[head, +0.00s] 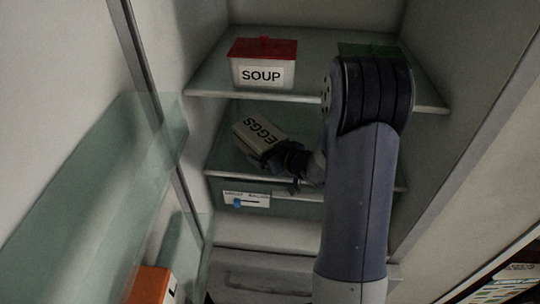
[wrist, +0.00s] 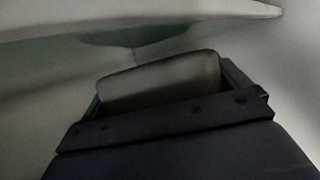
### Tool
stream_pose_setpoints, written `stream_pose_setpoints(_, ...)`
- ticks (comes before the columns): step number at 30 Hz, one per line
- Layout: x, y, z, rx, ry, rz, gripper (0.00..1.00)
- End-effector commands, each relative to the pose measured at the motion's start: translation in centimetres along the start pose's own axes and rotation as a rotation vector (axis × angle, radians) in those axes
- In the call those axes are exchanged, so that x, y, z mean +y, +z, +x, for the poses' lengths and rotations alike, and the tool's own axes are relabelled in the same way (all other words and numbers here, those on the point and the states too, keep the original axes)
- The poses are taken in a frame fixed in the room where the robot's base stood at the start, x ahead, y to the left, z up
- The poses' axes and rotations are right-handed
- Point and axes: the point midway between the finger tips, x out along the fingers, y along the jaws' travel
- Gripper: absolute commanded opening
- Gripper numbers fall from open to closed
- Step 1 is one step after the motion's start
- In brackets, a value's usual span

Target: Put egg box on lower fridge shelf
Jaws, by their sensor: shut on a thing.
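The egg box (head: 257,131) is a pale box with an EGGS label, tilted, over the lower fridge shelf (head: 226,162) in the head view. My gripper (head: 285,157) is at its right end and shut on it. In the wrist view the egg box (wrist: 162,82) shows as a dim grey face between the fingers of my gripper (wrist: 170,108). I cannot tell whether the box touches the shelf. My arm hides the right part of the shelf.
The upper shelf (head: 205,84) above holds a red-lidded SOUP box (head: 263,64) and a green-lidded thing (head: 368,49) partly behind my arm. A panel with a blue slider (head: 246,200) is below the lower shelf. The open door (head: 75,165) is at left, with an orange carton (head: 150,285).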

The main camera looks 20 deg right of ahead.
Motion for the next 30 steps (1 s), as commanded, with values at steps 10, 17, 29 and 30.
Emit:
stream_pose_setpoints(10, 0.0, 1.0, 0.5, 0.005, 0.001, -0.002, 0.57)
stream_pose_setpoints(17, 0.0, 1.5, 0.6, 0.001, 0.000, -0.001, 0.98)
stream_pose_setpoints(29, 0.1, 1.1, -0.1, 0.002, 0.002, -0.001, 1.00)
stream_pose_setpoints(30, 0.1, 1.1, -0.6, 0.002, 0.003, -0.002, 1.00)
